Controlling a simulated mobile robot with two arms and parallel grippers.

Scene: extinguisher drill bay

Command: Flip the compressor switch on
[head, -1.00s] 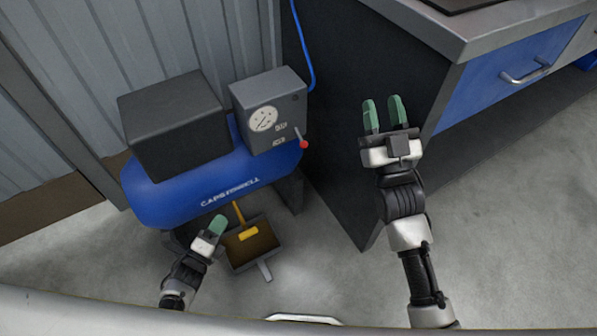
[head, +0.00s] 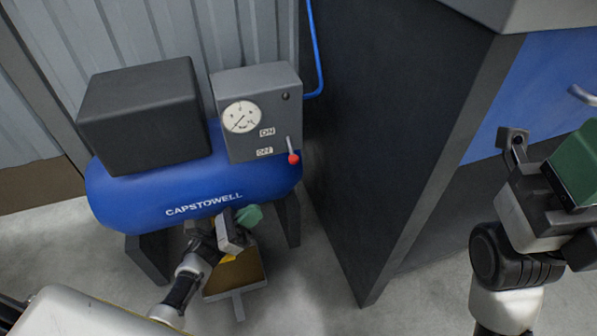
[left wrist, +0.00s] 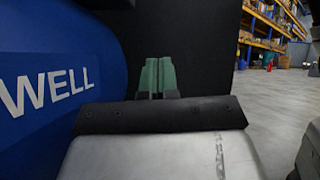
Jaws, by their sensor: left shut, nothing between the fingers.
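The blue compressor (head: 120,190) stands against the corrugated wall, lettered CAPSTOWELL. Its grey control box (head: 250,85) carries a round gauge (head: 241,117), an ON label above an OFF label, and a switch lever with a red tip (head: 293,158). The lever points down, beside the OFF label. My left gripper (head: 250,215) is shut and empty, in front of the tank and below the lever, apart from it. The left wrist view shows its green fingers (left wrist: 157,76) together, with the blue tank (left wrist: 45,70) to the left. My right gripper (head: 578,165) is partly cut off at the right edge.
A dark box (head: 145,115) sits on the tank. A dustpan-like tray (head: 235,275) lies on the floor below, partly behind my left arm. A dark cabinet (head: 385,130) with a blue drawer front (head: 550,80) stands close on the right. Open floor lies in front.

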